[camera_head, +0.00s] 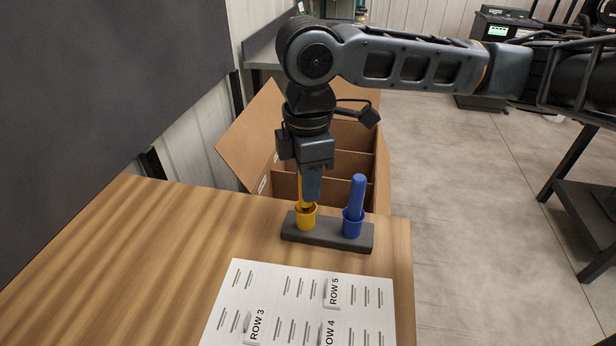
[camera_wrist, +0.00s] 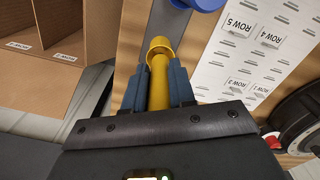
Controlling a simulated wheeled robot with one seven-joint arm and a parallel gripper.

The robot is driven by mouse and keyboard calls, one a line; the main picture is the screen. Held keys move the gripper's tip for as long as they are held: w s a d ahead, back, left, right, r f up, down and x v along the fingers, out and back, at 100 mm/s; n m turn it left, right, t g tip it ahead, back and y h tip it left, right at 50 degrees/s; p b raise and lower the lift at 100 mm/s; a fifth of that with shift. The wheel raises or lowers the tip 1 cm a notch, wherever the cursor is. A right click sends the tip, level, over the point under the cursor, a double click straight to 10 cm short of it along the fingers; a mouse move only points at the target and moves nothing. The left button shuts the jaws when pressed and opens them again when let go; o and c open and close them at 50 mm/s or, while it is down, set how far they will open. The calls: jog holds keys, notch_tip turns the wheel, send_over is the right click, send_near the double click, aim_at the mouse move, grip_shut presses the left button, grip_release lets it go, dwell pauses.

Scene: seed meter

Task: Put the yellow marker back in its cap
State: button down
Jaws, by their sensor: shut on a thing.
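My gripper (camera_head: 311,185) points down, shut on the yellow marker (camera_wrist: 159,82), which shows between the two fingers in the wrist view. In the head view the fingers hide most of the marker. The yellow cap (camera_head: 306,219) stands in the left end of a dark grey holder (camera_head: 328,236), open end up. It also shows in the wrist view (camera_wrist: 160,43). The marker's lower end is at the cap's mouth and looks to be within its rim. How deep it sits I cannot tell.
A blue marker (camera_head: 357,192) stands in a blue cap (camera_head: 352,226) at the holder's right end, close to my gripper. A white sheet with row labels (camera_head: 290,300) lies in front on the wooden table (camera_head: 150,250). An open cardboard box (camera_head: 245,140) stands behind.

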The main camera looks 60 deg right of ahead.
jog(key=shift+f+b, duration=0.7)
jog(key=shift+f, duration=0.65)
dwell(1.5)
jog(key=c, duration=0.9)
grip_release()
jog(key=shift+o, duration=0.2)
notch_tip(320, 180, up, 8)
jog(key=shift+f, duration=0.1)
